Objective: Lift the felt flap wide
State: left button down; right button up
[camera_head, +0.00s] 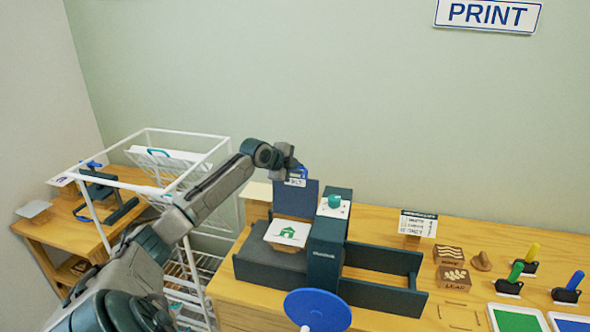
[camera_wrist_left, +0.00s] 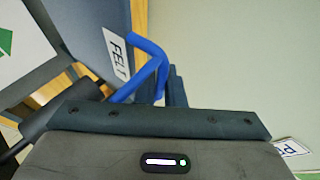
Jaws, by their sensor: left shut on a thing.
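The felt flap (camera_head: 296,204) is a dark blue panel standing nearly upright at the back of the press bed (camera_head: 262,268). Its white FELT label shows near its top edge, and larger in the left wrist view (camera_wrist_left: 116,54). A bright blue handle (camera_wrist_left: 150,48) sticks out from the flap. My left gripper (camera_head: 298,172) is at the flap's top edge, shut on this handle; its fingertips are partly hidden. A white sheet with a green house print (camera_head: 287,233) lies uncovered on the bed in front of the flap. My right gripper is out of view.
The dark press roller housing (camera_head: 325,255) stands right of the sheet, with a blue wheel (camera_head: 318,310) in front. A white wire rack (camera_head: 190,150) stands left, behind my left arm. Stamp blocks (camera_head: 453,279) and colored handles (camera_head: 515,272) sit at right.

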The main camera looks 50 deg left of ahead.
pick_arm(q)
jog(key=shift+w+a+f+g+p, duration=0.1)
jog(key=shift+w+a+g+p, duration=0.45)
jog(key=shift+w, duration=0.2)
jog(key=shift+f, duration=0.1)
jog(key=c, duration=1.5)
grip_release()
jog(key=shift+c, duration=0.2)
jog(key=b+v, duration=0.6)
jog(key=v, duration=0.4)
jog(key=shift+s+a+r+b, duration=0.15)
jog(key=shift+s+r+b, duration=0.15)
